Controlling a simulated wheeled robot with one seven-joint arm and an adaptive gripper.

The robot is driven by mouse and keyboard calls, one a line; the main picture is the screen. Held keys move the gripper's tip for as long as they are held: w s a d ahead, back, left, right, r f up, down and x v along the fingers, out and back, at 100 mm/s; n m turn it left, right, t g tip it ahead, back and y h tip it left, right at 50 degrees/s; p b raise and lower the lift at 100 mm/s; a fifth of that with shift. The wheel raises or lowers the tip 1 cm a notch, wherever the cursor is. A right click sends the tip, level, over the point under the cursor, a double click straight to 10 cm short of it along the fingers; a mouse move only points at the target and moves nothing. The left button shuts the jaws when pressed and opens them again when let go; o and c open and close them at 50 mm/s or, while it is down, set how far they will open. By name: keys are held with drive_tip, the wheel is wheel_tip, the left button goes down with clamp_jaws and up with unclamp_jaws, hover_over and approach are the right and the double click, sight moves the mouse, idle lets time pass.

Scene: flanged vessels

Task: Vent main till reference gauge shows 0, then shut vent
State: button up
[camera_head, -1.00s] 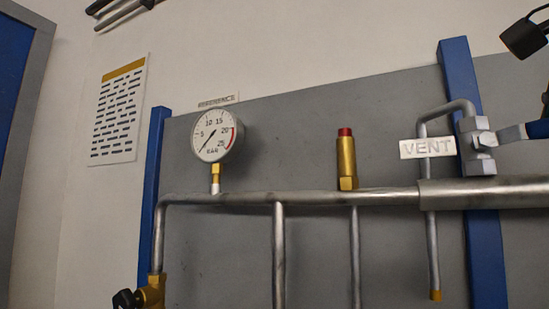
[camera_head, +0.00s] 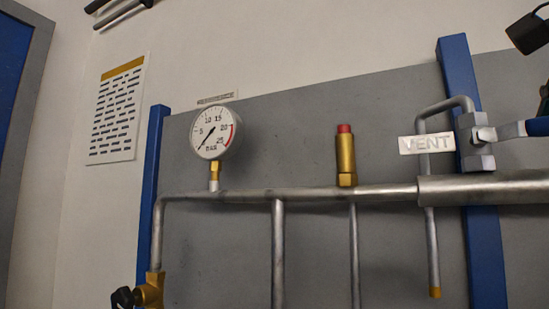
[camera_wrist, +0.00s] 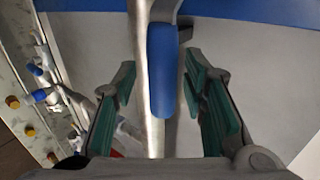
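The reference gauge (camera_head: 214,132) is a round white dial at the left of the pipework in the head view. Its needle points to the lower left, at or close to 0. The vent valve (camera_head: 476,142) sits at the upper right, beside a VENT plate (camera_head: 426,144). Its blue lever (camera_head: 537,127) points right and runs out of the picture. In the wrist view, my gripper (camera_wrist: 160,108) is open, with a blue handle (camera_wrist: 163,70) between its teal-padded fingers. The right finger is nearer to it; I cannot tell whether they touch.
A brass fitting with a red cap (camera_head: 345,157) stands on the horizontal main pipe (camera_head: 300,194). A brass valve with a black knob (camera_head: 150,292) is at lower left. Blue posts and a grey panel (camera_head: 290,135) back the pipes. The wrist view shows more pipework at left.

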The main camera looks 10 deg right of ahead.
drive_tip(key=shift+r, duration=0.1)
drive_tip(key=v, duration=1.2)
drive_tip(key=shift+a, duration=0.1)
